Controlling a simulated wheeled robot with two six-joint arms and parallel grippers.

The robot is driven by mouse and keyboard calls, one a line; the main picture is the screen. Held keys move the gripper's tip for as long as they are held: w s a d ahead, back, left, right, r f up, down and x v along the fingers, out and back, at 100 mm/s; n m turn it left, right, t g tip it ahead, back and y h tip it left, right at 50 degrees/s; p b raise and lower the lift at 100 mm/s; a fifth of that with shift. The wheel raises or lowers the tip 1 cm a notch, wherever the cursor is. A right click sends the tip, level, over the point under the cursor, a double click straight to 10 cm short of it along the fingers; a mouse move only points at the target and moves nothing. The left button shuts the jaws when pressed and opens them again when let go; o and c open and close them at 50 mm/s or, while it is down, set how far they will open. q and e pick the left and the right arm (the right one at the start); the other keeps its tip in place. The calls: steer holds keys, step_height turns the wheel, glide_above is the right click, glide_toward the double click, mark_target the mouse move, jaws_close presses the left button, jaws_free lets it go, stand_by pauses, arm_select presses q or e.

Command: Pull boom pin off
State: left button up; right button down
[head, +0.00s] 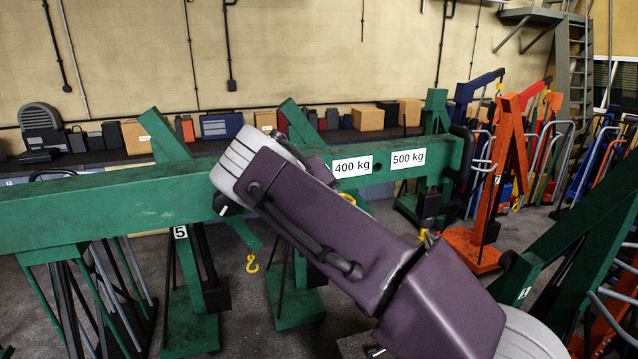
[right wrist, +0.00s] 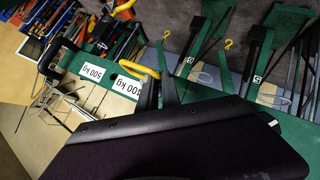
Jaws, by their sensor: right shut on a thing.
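The green boom (head: 110,200) runs across the head view, with a 400 kg label (head: 352,166) and a 500 kg label (head: 408,159) on its side. My right arm crosses in front of it from the lower right, and its wrist hides the gripper and pin in the head view. In the right wrist view my right gripper (right wrist: 157,88) is at the boom beside the 400 kg label. Its dark fingers are shut on a yellow piece (right wrist: 138,70), which looks like the boom pin's handle. Whether the pin is still inside the boom is hidden. My left gripper is out of view.
An orange crane (head: 497,180) stands at the right, with other cranes behind it. A yellow hook (head: 252,264) hangs below the boom. Green legs (head: 590,230) slope up at the lower right. Boxes (head: 366,118) line the back wall bench.

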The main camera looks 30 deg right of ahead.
steer(key=s+a+b, duration=0.1)
steer(key=s+b, duration=0.1)
steer(key=s, duration=0.4)
steer(key=shift+a, duration=0.2)
stand_by(0.4)
steer(key=shift+s, duration=0.15)
steer(key=s+r, duration=0.1)
steer(key=s+r+b, duration=0.1)
steer(key=s, duration=0.1)
steer(key=shift+a, duration=0.35)
steer(key=shift+w, duration=0.15)
